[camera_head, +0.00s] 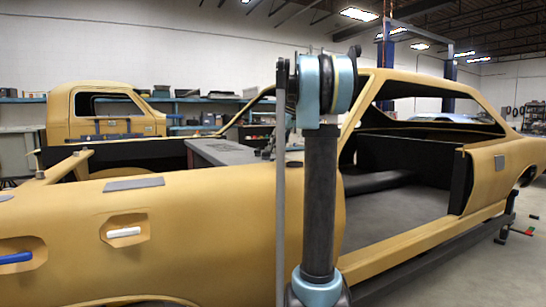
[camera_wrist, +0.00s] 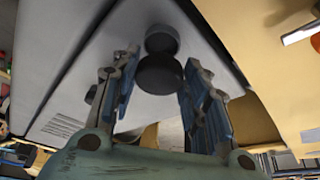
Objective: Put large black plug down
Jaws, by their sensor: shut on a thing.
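In the wrist view my gripper (camera_wrist: 161,72) has its two blue-grey fingers on either side of a round black plug (camera_wrist: 160,76) and is shut on it. A second rounded dark grey shape (camera_wrist: 162,40) shows just beyond the plug; I cannot tell if it is part of it, its reflection or another thing. A pale grey flat surface (camera_wrist: 85,75) lies behind the plug; whether the plug touches it is unclear. In the head view the plug cannot be made out, and my arm hides part of the scene.
A yellow car shell (camera_head: 200,220) fills the foreground in the head view, with an open door gap at right. A grey flat top (camera_head: 225,152) sits at its front bay. A yellow truck cab (camera_head: 105,112) and shelves stand behind.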

